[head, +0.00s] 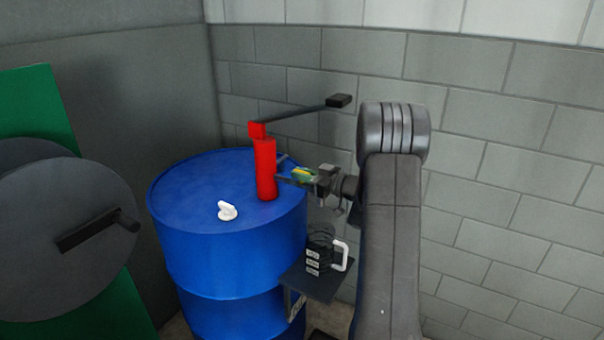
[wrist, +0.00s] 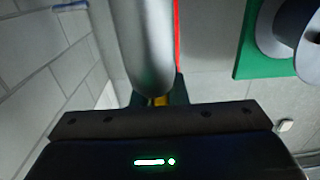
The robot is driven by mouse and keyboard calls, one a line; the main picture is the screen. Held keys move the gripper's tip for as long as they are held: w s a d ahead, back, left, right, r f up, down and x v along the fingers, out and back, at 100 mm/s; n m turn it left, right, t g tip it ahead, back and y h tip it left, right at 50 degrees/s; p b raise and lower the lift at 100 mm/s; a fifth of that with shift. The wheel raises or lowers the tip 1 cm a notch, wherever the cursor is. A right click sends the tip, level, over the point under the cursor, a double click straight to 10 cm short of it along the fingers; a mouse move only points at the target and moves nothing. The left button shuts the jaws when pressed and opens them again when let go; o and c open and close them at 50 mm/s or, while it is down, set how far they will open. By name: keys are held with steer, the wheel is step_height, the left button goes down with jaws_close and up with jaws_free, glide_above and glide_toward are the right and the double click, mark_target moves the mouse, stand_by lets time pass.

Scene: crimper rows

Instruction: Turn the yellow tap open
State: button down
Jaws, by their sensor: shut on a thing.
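The yellow tap (head: 303,173) shows as a small yellow-green patch at the right side of the red pump (head: 266,168) on the blue drum (head: 205,182). My gripper (head: 293,178) reaches it from the right and is shut on it. In the wrist view a bit of the yellow tap (wrist: 160,101) shows between the dark fingertips of my gripper (wrist: 158,97). Most of the tap is hidden by the fingers and by a grey cylinder (wrist: 147,45) in front. How far the tap is turned cannot be told.
A dark crank arm with a black grip (head: 339,100) extends right from the pump top. A white cap (head: 228,210) sits on the drum. A small shelf (head: 316,283) holds a black block (head: 319,256). Grey discs on a green panel (head: 42,85) stand left. A block wall is behind.

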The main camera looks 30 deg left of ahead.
stand_by(0.3)
steer(key=c, duration=1.4)
jaws_free()
steer(key=shift+c, duration=0.2)
steer(key=d, duration=1.3)
steer(key=shift+s+d+b, duration=0.4)
steer(key=shift+s+b, duration=0.05)
steer(key=shift+a, duration=0.15)
steer(key=a, duration=0.9)
steer(key=w+a+p, duration=0.1)
steer(key=a, duration=0.3)
steer(key=shift+a, duration=0.3)
